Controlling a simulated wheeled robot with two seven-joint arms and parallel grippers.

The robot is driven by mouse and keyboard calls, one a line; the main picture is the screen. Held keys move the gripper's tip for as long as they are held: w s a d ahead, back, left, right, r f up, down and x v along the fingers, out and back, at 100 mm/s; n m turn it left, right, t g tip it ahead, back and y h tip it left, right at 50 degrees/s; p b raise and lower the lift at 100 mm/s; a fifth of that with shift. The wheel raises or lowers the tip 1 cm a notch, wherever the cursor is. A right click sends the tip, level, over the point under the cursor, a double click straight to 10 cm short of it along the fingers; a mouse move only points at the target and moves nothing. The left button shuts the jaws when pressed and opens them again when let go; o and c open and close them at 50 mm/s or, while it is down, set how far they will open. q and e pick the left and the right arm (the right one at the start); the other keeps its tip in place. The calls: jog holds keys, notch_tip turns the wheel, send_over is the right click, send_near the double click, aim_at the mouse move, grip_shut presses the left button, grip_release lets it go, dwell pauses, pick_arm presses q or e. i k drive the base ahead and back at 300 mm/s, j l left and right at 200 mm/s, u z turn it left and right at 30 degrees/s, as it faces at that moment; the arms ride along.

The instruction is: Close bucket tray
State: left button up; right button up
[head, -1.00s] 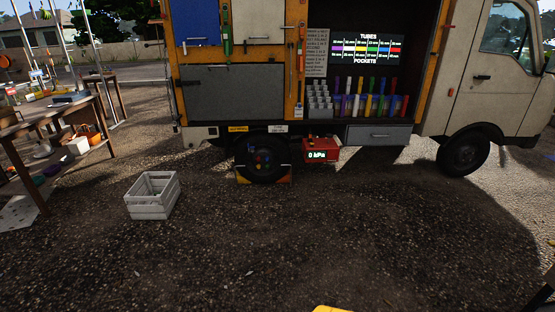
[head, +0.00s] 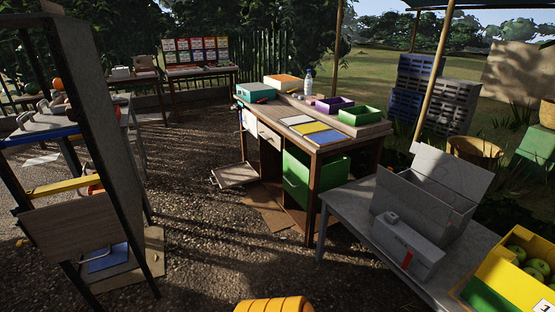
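No part in view is plainly marked as the bucket tray. At the left in the head view stands a dark A-shaped frame (head: 101,125) like a stepladder. A brown flat board (head: 75,230) sticks out from it at a tilt, under a yellow bar (head: 66,186); I cannot tell if this is the bucket tray. Neither of my grippers is in view.
Gravel (head: 200,240) between frame and desk is mostly clear.

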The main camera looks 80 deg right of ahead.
aim_at(238, 175)
jog(key=z, duration=2.2)
jog(key=i+z, duration=0.1)
jog(key=i, duration=1.2)
